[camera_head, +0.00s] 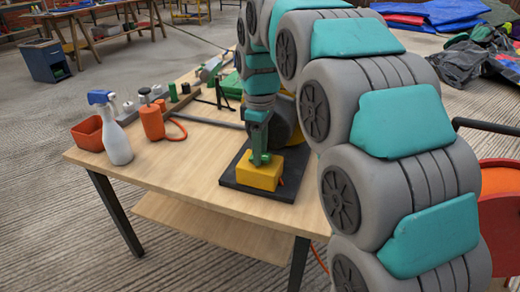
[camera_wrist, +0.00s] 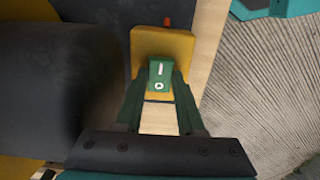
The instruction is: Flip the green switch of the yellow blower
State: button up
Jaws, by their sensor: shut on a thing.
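The yellow blower's box (camera_head: 260,174) stands on a dark base plate (camera_head: 246,183) at the table's front right. In the wrist view, the yellow box (camera_wrist: 178,45) carries a green switch (camera_wrist: 159,71) marked with a white line and a circle. The blower's dark rounded body (camera_wrist: 62,90) fills the left of that view; in the head view it is mostly behind my arm. My gripper (camera_head: 261,160) points down over the box. In the wrist view my green fingers (camera_wrist: 160,82) lie on either side of the switch and are shut on it.
A spray bottle (camera_head: 116,140), a red bin (camera_head: 88,133) and an orange bottle (camera_head: 152,122) stand at the table's left. Several tools lie behind. The table's front left (camera_head: 180,175) is clear.

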grip_shut()
jog(key=shift+s+d+f+y+b, duration=0.1)
jog(key=shift+d+f+y+b, duration=0.1)
jog(key=shift+y+b, duration=0.45)
jog(key=shift+s+d+r+t+y+b, duration=0.1)
jog(key=shift+d+t+y+b, duration=0.15)
jog(key=shift+t+y+b, duration=0.75)
jog(key=shift+g+y, duration=0.3)
jog(key=shift+y, duration=0.05)
jog(key=o, duration=1)
grip_release()
jog(key=shift+r, duration=0.1)
